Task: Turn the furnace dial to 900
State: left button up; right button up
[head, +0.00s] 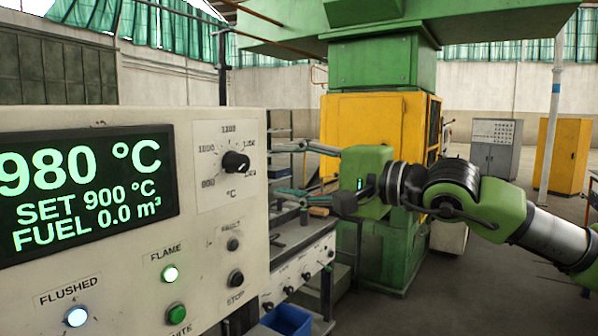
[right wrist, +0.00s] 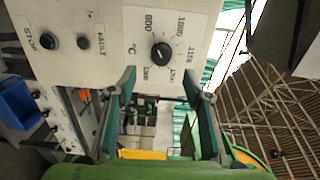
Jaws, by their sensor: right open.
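The furnace dial (head: 236,162) is a round black knob on a white scale plate on the cream control panel. It also shows in the right wrist view (right wrist: 161,54). Which number its pointer marks is too small to tell. The display (head: 85,190) reads 980 °C, SET 900 °C and FUEL 0.0 m³. My right gripper (head: 277,169) is open and empty, to the right of the dial and apart from it. In the right wrist view the dial lies beyond the gap between its two fingers (right wrist: 159,82). My left gripper is out of view.
Below the dial are the fault button (head: 233,244), stop button (head: 236,278) and green ignite button (head: 176,312). The flame lamp (head: 170,273) and flushed lamp (head: 76,316) are lit. A blue bin (head: 287,320) sits low beside the panel. The dial's front is clear.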

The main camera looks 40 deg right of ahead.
jog(key=shift+s+d+r, duration=0.1)
jog(key=shift+s+d, duration=0.35)
jog(key=shift+s, duration=0.25)
dwell(0.4)
